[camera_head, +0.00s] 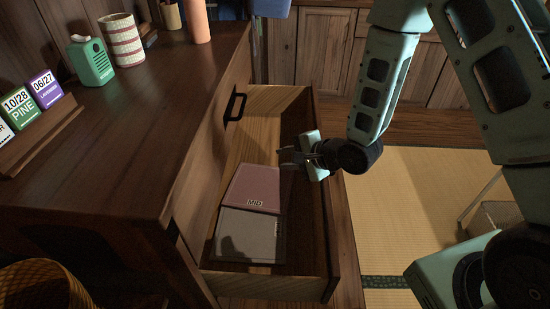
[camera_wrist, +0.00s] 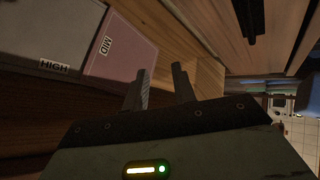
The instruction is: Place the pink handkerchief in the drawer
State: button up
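The pink handkerchief (camera_head: 252,186), a flat folded piece labelled MID, lies inside the open drawer (camera_head: 320,240), touching or very near a grey piece. It also shows in the wrist view (camera_wrist: 128,42), to the left of my fingers. My gripper (camera_head: 284,157) is over the drawer, just beyond the upper right end of the pink handkerchief. In the wrist view the two fingers of my gripper (camera_wrist: 160,74) are apart with nothing between them.
A grey folded piece (camera_head: 250,231), labelled HIGH in the wrist view (camera_wrist: 58,28), lies in the near part of the drawer. The dark wooden cabinet top (camera_head: 130,125) holds a green bottle (camera_head: 91,62), a striped cup (camera_head: 122,40) and labelled blocks (camera_head: 45,88). Tatami floor (camera_head: 410,210) lies right.

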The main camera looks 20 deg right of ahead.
jog(key=s+a+r+n+g+h, duration=0.1)
jog(key=s+r+n+g+h, duration=0.1)
jog(key=s+r+n, duration=0.3)
jog(key=s+a+r+n+g+h, duration=0.1)
jog(key=s+r+n+g, duration=0.3)
jog(key=s+n, duration=0.5)
jog(key=s+a+r+n+g+h, duration=0.1)
jog(key=s+r+n+g+h, duration=0.1)
jog(key=s+r+n, duration=0.5)
jog(key=s+h, duration=0.1)
jog(key=s, duration=0.5)
jog(key=shift+s+r+g, duration=0.3)
jog(key=shift+r+g, duration=0.1)
